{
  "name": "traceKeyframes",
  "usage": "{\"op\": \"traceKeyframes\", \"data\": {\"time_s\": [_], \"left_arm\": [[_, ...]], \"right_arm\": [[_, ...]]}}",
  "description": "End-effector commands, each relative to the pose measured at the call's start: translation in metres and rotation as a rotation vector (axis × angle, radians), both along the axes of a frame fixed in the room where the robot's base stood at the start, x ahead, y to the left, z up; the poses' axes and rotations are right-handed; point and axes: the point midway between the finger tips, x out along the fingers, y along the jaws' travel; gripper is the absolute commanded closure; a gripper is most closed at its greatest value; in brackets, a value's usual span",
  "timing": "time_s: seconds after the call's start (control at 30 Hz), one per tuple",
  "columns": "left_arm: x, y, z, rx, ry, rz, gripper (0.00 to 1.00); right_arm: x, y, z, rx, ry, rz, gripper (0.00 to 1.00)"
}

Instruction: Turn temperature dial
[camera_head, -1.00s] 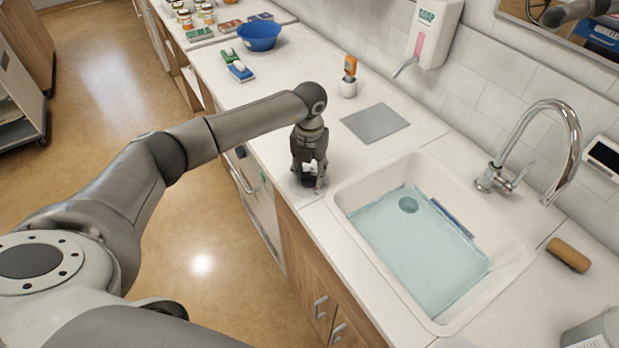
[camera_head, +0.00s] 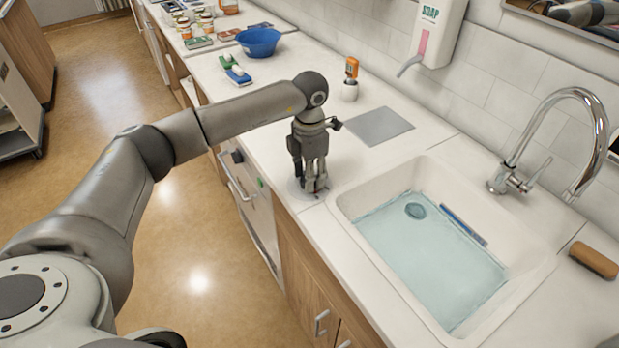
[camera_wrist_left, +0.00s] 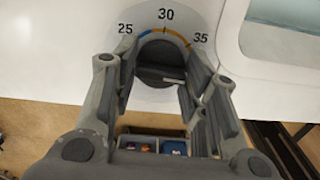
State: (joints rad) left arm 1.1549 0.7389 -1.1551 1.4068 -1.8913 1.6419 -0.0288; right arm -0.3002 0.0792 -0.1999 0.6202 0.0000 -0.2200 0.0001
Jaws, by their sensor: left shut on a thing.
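The temperature dial is a dark round knob (camera_wrist_left: 160,56) on a pale round scale plate (camera_wrist_left: 185,22) with the marks 25, 30 and 35 and a blue-to-orange arc. A small white mark shows on the right part of the knob in the left wrist view. My left gripper (camera_head: 312,186) points down at the counter edge beside the sink. Its fingers (camera_wrist_left: 166,72) are shut on the dial, one on each side. In the head view the fingers mostly hide the dial. My right gripper is not in view.
The sink (camera_head: 350,210) with water lies right of the gripper, below a tap (camera_head: 516,140). A grey plate (camera_head: 379,126), an orange-topped bottle (camera_head: 350,80), a blue bowl (camera_head: 259,41) and a soap dispenser (camera_head: 436,32) are farther back.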

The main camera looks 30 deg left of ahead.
Motion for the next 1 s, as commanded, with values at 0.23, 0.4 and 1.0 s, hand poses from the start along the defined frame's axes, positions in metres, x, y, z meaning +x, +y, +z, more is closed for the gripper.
{"op": "traceKeyframes", "data": {"time_s": [0.23,0.4,1.0], "left_arm": [[0.0016,0.0002,0.0014,-0.001,-0.006,-0.079,0.83],[0.0016,0.0001,0.0020,-0.002,-0.006,-0.098,0.83],[0.0010,0.0002,0.0014,0.000,-0.004,-0.101,0.38]], "right_arm": [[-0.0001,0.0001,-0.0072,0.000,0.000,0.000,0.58],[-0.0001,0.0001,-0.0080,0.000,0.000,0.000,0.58],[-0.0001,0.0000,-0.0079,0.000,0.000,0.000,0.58]]}}
